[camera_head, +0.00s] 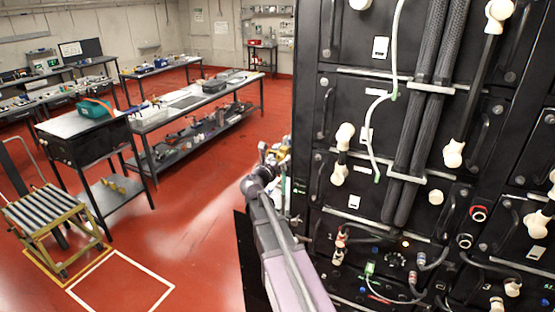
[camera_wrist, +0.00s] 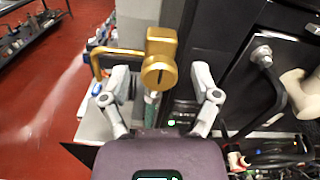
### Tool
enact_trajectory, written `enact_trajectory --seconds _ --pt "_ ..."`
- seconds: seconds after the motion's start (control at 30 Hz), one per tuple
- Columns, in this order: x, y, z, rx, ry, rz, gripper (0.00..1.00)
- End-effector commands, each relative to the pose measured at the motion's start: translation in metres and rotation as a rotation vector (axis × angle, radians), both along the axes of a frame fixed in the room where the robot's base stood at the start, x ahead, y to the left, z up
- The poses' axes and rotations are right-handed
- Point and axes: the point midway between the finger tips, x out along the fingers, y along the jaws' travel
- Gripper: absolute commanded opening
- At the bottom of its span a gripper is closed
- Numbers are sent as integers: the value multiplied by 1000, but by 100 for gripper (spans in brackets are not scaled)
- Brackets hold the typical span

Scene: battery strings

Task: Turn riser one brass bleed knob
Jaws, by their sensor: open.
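The brass bleed knob (camera_wrist: 160,72) is a gold-coloured block with a round slotted face, near the top middle of the wrist view. A bent brass pipe (camera_wrist: 96,62) runs off to its left. My gripper (camera_wrist: 160,88) is open, with one grey finger on each side of the knob and visible gaps on both sides. I cannot tell how far the fingertips are from the knob in depth. In the head view my gripper (camera_head: 266,160) is at the left edge of the black rack, and the knob cannot be made out clearly there.
The black battery rack (camera_head: 348,190) with cables, handles and pale connectors stands close on the right. A dark cabinet face with a handle (camera_wrist: 266,98) is right of my gripper. Workbenches (camera_head: 190,102) and a roller stand (camera_head: 48,213) are to the left, with open red floor between.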

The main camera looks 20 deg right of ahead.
Motion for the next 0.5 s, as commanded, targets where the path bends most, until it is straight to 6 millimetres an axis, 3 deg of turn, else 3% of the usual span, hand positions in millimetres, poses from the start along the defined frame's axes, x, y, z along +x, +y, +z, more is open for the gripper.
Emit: enact_trajectory --seconds 0.4,0.5 --pt "3 -4 0 0 0 0 79" --pt "3 -4 0 0 0 0 52"
